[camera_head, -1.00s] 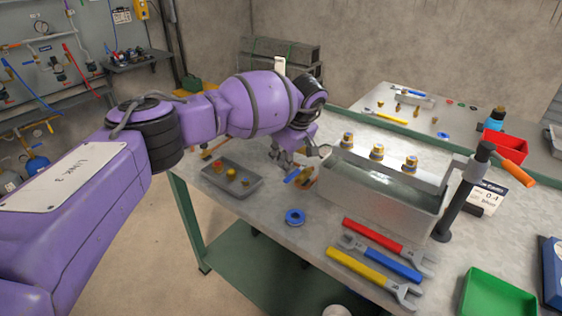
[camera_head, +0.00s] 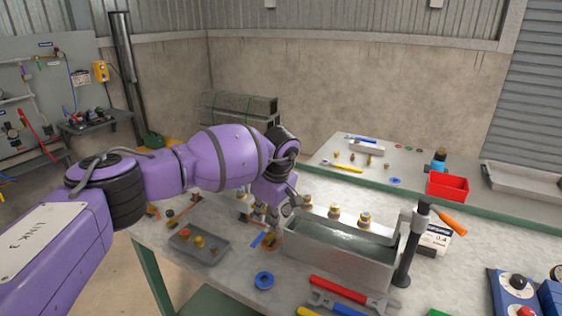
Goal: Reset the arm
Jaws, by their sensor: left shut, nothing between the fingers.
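My left arm is purple and comes in from the left, reaching over the workbench (camera_head: 222,285). My left gripper (camera_head: 262,222) points down behind the left end of the metal tank (camera_head: 340,262), above the bench top. Its fingers are small and partly hidden in the picture; they are shut with nothing visible between them. Several brass fittings (camera_head: 334,212) stand along the tank's back edge. My right gripper is out of view.
A grey tray (camera_head: 199,247) with small fittings, a blue tape roll (camera_head: 264,280) and wrenches (camera_head: 340,290) lie around the tank. A post with an orange handle (camera_head: 452,224) stands right of it. A red bin (camera_head: 447,187) is on the rear bench.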

